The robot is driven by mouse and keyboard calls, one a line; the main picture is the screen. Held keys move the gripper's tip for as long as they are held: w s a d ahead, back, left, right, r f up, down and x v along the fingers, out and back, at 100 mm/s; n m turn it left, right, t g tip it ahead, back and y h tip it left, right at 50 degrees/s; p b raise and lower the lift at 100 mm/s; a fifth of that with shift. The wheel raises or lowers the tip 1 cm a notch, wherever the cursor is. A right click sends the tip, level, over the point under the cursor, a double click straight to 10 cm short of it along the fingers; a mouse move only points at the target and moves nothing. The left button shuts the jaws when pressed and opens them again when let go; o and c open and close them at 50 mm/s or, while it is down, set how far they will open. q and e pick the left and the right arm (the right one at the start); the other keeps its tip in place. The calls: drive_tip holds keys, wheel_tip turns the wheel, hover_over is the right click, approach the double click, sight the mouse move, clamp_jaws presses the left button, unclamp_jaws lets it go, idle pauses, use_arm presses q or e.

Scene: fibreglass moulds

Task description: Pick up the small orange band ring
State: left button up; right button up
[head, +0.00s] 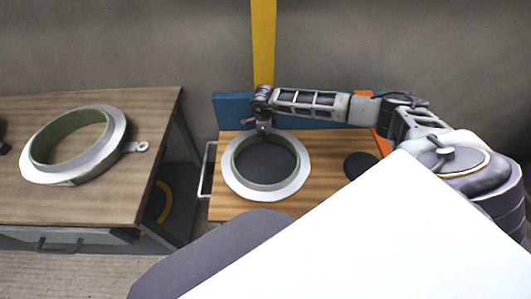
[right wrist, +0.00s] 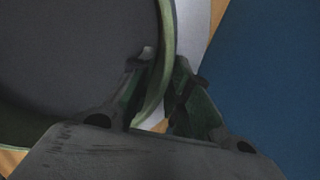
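A ring with a grey-green upright wall and a wide white flange (head: 235,183) lies flat on the wooden board; no orange band shows on it. My right gripper (head: 264,131) is at its far edge. In the right wrist view, the fingers of the right gripper (right wrist: 166,62) stand on both sides of the ring's thin greenish wall (right wrist: 167,22), close together, and look shut on it. A larger ring with a green inside and white flange (head: 97,158) lies on the left table. My left gripper is not in view.
The wooden board (head: 222,210) has a blue panel (head: 232,112) behind it and a dark disc (head: 361,165) at its right. The left table (head: 130,205) holds a small metal tab (head: 136,147). A white panel (head: 400,235) covers the lower right foreground.

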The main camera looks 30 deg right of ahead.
clamp_jaws()
drive_tip(key=shift+r, duration=0.15)
